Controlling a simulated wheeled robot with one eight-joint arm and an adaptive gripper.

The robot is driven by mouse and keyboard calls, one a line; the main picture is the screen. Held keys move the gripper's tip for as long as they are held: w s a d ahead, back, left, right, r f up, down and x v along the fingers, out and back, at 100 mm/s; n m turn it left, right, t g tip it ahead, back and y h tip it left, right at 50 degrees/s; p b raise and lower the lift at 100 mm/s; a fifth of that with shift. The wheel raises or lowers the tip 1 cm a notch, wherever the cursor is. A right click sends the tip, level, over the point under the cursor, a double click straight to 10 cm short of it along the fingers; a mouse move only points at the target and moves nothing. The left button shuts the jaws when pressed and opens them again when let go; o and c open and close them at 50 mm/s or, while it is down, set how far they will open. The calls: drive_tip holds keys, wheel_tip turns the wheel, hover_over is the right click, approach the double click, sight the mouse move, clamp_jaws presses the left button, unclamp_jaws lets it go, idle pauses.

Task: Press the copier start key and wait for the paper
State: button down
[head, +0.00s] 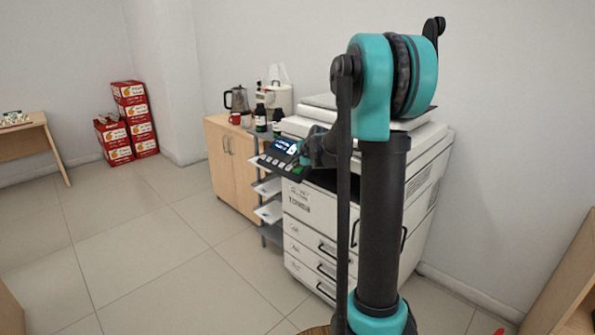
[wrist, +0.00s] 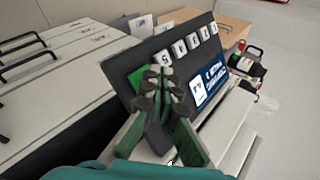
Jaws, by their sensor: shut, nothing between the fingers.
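The white copier (head: 312,235) stands against the wall, with its dark control panel (head: 268,164) tilted out at the front left. In the wrist view the panel (wrist: 128,92) carries a green key (wrist: 118,74), a row of white keys (wrist: 190,41) and a lit blue display (wrist: 208,85). My gripper (wrist: 160,78) is shut and empty, its fingertips over the panel just beside the green key. I cannot tell whether the tips touch the panel. In the head view my arm hides much of the copier. White sheet-like shelves (head: 268,187) stick out at the copier's left side.
A wooden cabinet (head: 226,165) left of the copier holds a kettle (head: 237,99), a red mug (head: 235,118) and dark bottles (head: 261,118). Red boxes (head: 130,110) are stacked by the far wall. The floor at left is clear.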

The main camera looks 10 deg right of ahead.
drive_tip(key=shift+r, duration=0.1)
drive_tip(key=shift+s+a+r, duration=0.25)
drive_tip(key=shift+a+r, duration=0.1)
drive_tip(key=shift+r, duration=0.35)
drive_tip(key=shift+s+a+r, duration=0.3)
drive_tip(key=shift+a+r, duration=0.1)
drive_tip(key=shift+r, duration=0.3)
drive_tip(key=shift+s+a+r, duration=0.25)
drive_tip(key=shift+a+r, duration=0.1)
drive_tip(key=shift+r, duration=0.35)
drive_tip(key=s+d+f+n+g+h, duration=0.1)
drive_tip(key=s+f+n, duration=0.4)
drive_tip(key=s, duration=0.8)
drive_tip(key=s+d+f+n+g+h, duration=0.1)
drive_tip(key=s+f+n, duration=0.4)
drive_tip(key=s, duration=0.9)
drive_tip(key=s+d+f+n+g, duration=0.2)
drive_tip(key=s+f, duration=0.6)
drive_tip(key=s, duration=0.5)
drive_tip(key=n+g, duration=0.1)
drive_tip(key=n, duration=0.1)
drive_tip(key=shift+s+d+n+h, duration=0.2)
drive_tip(key=shift+d+n+h, duration=0.05)
drive_tip(key=shift+n+h, duration=0.15)
